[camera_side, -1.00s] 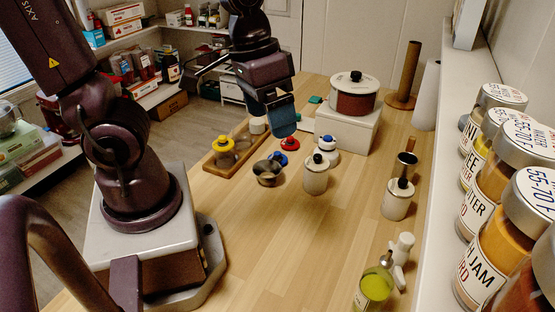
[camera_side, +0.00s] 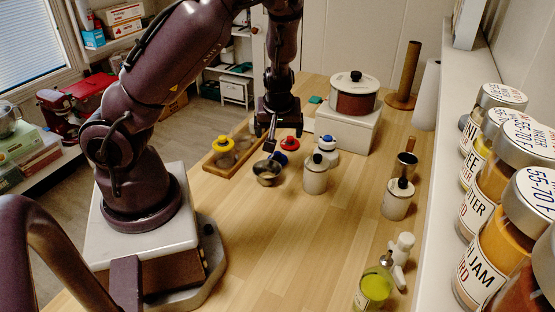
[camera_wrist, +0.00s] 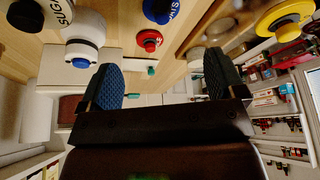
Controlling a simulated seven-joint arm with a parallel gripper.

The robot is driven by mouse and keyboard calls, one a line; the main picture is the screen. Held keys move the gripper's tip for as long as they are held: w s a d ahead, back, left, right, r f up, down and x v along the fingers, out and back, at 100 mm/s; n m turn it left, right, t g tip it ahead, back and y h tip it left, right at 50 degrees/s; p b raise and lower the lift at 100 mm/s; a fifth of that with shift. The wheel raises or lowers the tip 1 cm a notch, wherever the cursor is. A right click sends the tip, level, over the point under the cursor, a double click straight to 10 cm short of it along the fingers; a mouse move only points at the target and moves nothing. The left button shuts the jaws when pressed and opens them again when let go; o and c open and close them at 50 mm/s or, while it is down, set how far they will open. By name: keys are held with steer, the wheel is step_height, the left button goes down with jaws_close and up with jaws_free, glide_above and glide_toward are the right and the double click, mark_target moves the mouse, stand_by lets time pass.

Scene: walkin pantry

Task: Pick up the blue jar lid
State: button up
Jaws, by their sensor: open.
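The blue jar lid (camera_side: 280,157) lies low on the table just behind the small metal pot, partly hidden by it. In the wrist view the blue lid (camera_wrist: 160,10) is at the top edge, cut off, with white lettering. My gripper (camera_side: 271,138) points down above and slightly left of the blue lid. In the wrist view its two dark fingertips (camera_wrist: 160,75) are wide apart with nothing between them. A white jar with a blue knob (camera_side: 327,143) stands to the right.
A red lid (camera_side: 290,143) is right beside my gripper. A brown pot (camera_side: 354,98) stands on a white box.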

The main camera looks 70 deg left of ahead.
glide_above(277, 153)
steer(key=d, duration=0.3)
steer(key=f, duration=0.5)
steer(key=shift+s+a+f, duration=0.1)
steer(key=shift+s+a, duration=0.05)
steer(key=shift+s, duration=0.25)
steer(key=shift+w+a+f, duration=0.2)
steer(key=shift+a+f, duration=0.05)
steer(key=shift+f, duration=0.4)
steer(key=shift+f, duration=0.1)
steer(key=shift+x, duration=2.5)
steer(key=shift+s+a, duration=0.1)
steer(key=shift+a, duration=0.05)
steer(key=c, duration=1)
